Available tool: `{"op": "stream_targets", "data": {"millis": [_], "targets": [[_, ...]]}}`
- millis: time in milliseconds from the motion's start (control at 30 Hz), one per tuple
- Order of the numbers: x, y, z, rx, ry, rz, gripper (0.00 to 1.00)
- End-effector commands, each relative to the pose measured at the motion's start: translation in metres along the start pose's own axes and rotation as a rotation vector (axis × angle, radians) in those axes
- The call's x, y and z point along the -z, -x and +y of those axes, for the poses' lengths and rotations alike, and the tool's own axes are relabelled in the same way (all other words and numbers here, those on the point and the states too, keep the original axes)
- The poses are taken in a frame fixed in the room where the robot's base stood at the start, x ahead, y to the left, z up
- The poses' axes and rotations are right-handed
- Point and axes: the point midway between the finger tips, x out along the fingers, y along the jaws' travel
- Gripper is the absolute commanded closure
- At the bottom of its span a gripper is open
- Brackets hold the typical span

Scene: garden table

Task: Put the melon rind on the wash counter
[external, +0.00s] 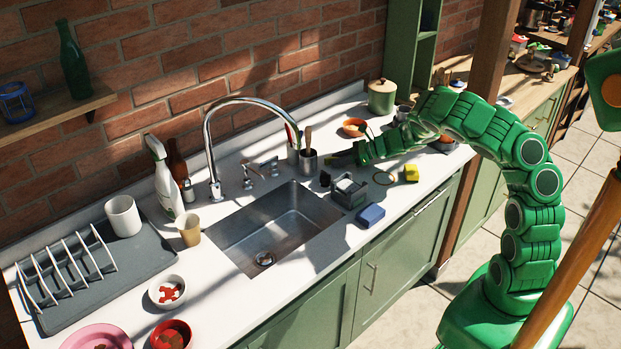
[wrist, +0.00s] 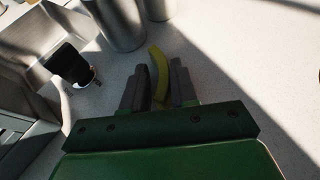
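The melon rind (wrist: 158,72) is a thin, curved yellow-green strip in the wrist view. It lies between the two fingers of my gripper (wrist: 156,88), closer to the right finger. A gap shows on its left side, so the fingers do not look shut on it. In the external view my gripper (external: 338,157) is low over the back right part of the wash counter (external: 225,302), by the utensil pot. The rind is too small or hidden to make out there. The pale counter (wrist: 222,55) also shows under the fingers in the wrist view.
Steel cylinders (wrist: 118,22) stand just beyond the fingertips, with a small dark object (wrist: 72,65) to the left. A grey caddy (external: 349,194), blue sponge (external: 370,215) and yellow block (external: 411,173) stand near my arm. The sink (external: 270,235) is left of them.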

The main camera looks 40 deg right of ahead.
Motion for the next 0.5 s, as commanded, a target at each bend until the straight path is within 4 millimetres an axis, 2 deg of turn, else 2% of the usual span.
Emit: {"op": "stream_targets", "data": {"millis": [33,133,500], "targets": [[-0.0003,0.0,0.0,0.0,0.0,0.0,0.64],[-0.0003,0.0001,0.0,0.0,0.0,0.0,0.51],[-0.0025,0.0021,0.0,0.0,0.001,0.0,0.51]]}}
